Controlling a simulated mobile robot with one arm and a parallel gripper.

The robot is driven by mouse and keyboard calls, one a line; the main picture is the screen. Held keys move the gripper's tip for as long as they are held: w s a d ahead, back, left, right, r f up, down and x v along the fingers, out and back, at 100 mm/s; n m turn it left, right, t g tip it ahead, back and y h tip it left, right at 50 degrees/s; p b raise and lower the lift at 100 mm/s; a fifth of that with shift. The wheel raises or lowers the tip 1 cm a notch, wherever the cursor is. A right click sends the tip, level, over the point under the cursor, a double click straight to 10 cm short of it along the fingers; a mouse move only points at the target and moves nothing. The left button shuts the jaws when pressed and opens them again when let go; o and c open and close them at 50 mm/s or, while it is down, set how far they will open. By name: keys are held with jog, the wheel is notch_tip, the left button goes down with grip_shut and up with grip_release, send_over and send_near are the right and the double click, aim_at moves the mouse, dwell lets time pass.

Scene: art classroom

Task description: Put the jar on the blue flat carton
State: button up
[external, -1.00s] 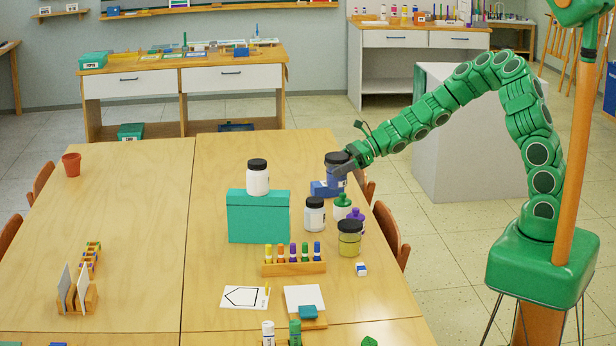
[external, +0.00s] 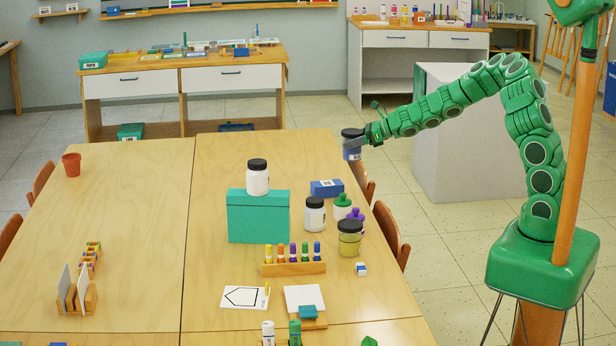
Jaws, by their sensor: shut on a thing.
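The jar (external: 352,150) has a black lid and blue contents. My gripper (external: 361,141) is shut on it and holds it upright in the air near the table's far right edge. The blue flat carton (external: 327,188) lies on the table, below and left of the jar in the picture, with its top bare. A clear gap shows between the jar and the carton. The fingers are small and partly hidden against the jar.
Near the carton stand a white black-lidded jar (external: 315,215), green-capped (external: 342,206) and purple-capped bottles (external: 356,220) and a yellow-green jar (external: 349,239). A teal box (external: 258,218) bears another white jar (external: 258,179).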

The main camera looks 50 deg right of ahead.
jog(key=w+f, duration=0.8)
jog(key=w, duration=0.2)
jog(key=shift+w+d, duration=0.2)
jog(key=shift+d, duration=0.15)
jog(key=shift+w+f, duration=0.15)
jog(key=shift+f, duration=1.6)
jog(key=shift+f, duration=0.1)
jog(key=o, duration=1.3)
jog(key=shift+c, duration=0.2)
